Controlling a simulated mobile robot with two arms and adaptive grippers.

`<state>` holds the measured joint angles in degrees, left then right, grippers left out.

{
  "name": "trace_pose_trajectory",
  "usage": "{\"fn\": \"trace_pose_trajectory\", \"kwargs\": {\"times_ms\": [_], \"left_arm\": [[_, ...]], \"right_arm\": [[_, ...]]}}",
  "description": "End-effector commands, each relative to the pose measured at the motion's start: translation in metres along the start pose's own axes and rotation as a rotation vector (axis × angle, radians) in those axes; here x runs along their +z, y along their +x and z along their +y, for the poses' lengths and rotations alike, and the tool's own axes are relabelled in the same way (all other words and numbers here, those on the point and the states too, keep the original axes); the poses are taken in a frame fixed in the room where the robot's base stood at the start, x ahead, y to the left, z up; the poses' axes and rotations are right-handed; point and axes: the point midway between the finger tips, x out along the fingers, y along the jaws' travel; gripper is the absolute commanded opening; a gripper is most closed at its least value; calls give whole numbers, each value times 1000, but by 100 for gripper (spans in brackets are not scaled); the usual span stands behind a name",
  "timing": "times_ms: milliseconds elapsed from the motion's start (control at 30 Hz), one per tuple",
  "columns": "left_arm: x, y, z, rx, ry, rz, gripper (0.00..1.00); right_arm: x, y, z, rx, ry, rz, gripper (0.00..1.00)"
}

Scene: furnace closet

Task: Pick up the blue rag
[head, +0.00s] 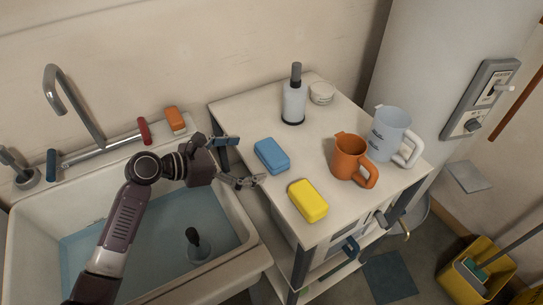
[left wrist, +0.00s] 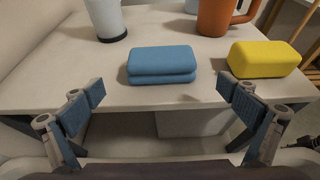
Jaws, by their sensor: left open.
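The blue rag (head: 271,156) is a folded, two-layered block lying flat on the white cart top near its left edge. In the left wrist view the rag (left wrist: 161,65) sits straight ahead, centred between the fingers and beyond their tips. My left gripper (head: 246,162) is open and empty at the cart's left edge, its fingers pointing toward the rag. The fingers (left wrist: 163,98) are spread wider than the rag and appear not to touch it.
A yellow block (head: 308,201) lies close to the rag's right. An orange mug (head: 349,158), a pale mug (head: 387,132) and a pump bottle (head: 294,100) stand behind. A sink (head: 235,222) with water lies left of the cart (head: 238,108).

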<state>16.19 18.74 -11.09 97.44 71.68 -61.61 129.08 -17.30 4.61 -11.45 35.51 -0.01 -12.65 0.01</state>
Motion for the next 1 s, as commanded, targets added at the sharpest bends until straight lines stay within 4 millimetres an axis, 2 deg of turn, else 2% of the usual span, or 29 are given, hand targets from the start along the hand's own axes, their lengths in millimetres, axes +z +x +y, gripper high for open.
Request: {"fn": "trace_pose_trajectory", "kwargs": {"times_ms": [333,433,667,1000], "left_arm": [[0,48,-2,-1,-1,0,100],[0,54,-2,0,0,0,100],[0,55,-2,1,1,0,99],[0,54,-2,0,1,1,61]], "right_arm": [[-2,-4,1,1,0,4,34],[-3,-4,1,1,0,4,34],[-3,-4,1,1,0,5,34],[-3,-4,1,1,0,4,34]]}}
